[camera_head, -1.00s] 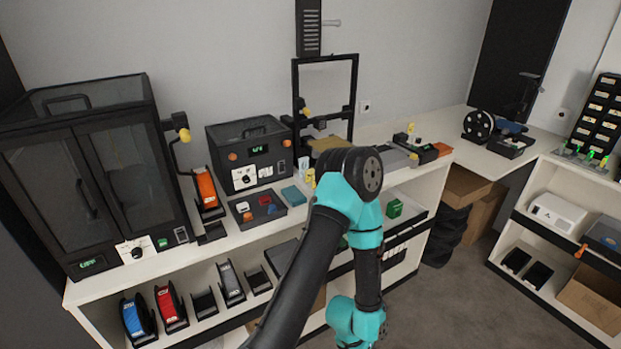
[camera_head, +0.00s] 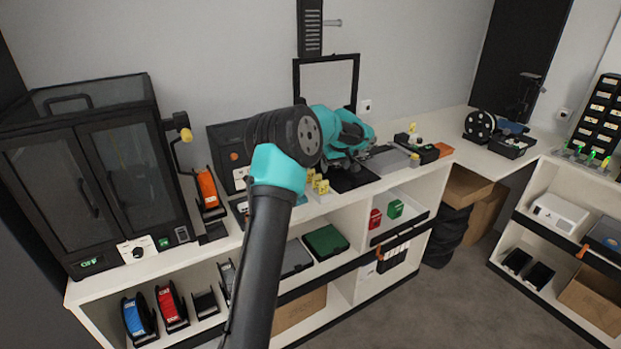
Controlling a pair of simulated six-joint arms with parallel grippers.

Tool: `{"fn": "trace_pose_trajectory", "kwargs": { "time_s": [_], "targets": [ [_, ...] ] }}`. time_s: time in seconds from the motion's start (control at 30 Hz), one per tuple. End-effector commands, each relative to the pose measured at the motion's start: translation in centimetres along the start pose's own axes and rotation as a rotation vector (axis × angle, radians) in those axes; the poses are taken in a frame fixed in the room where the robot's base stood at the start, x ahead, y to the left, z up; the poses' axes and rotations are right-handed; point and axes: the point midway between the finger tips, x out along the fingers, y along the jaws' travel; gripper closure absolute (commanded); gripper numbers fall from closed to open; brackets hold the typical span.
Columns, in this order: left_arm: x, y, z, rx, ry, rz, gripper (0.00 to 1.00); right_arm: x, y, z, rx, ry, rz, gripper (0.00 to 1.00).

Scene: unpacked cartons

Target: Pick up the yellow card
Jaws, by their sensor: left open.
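Small yellow card-like pieces (camera_head: 321,186) stand close together near the front edge of the white shelf top. They are too small for me to tell which one is the yellow card. My left gripper (camera_head: 340,164) is at the end of the teal wrist, over the shelf top just behind and to the right of these pieces. It is open, and its fingers are small and partly hidden by the wrist. I see no contact with the yellow pieces. My arm hides part of the shelf top to their left. My right gripper is not in view.
A black-framed printer (camera_head: 355,68) stands behind my wrist. A dark enclosed cabinet (camera_head: 95,175) fills the left. An orange spool (camera_head: 208,188) stands beside it. Lower shelves hold a green box (camera_head: 395,208) and a green tray (camera_head: 325,242). Part of the right-hand counter (camera_head: 455,125) is clear.

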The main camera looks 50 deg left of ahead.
Motion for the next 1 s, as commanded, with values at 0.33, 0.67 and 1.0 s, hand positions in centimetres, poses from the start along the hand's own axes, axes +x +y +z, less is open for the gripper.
{"fn": "trace_pose_trajectory", "kwargs": {
  "time_s": [0.33,0.67,1.0],
  "targets": [
    [-6.2,-4.4,-6.1,-0.202,0.097,-0.082,0.28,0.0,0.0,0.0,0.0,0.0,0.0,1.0],
    [-5.5,-4.3,-6.0,-0.199,0.095,-0.081,0.28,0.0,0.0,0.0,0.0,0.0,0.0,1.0],
    [-0.5,-4.8,-6.5,-0.199,0.094,-0.082,0.28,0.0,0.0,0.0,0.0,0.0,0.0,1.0]
  ]
}}
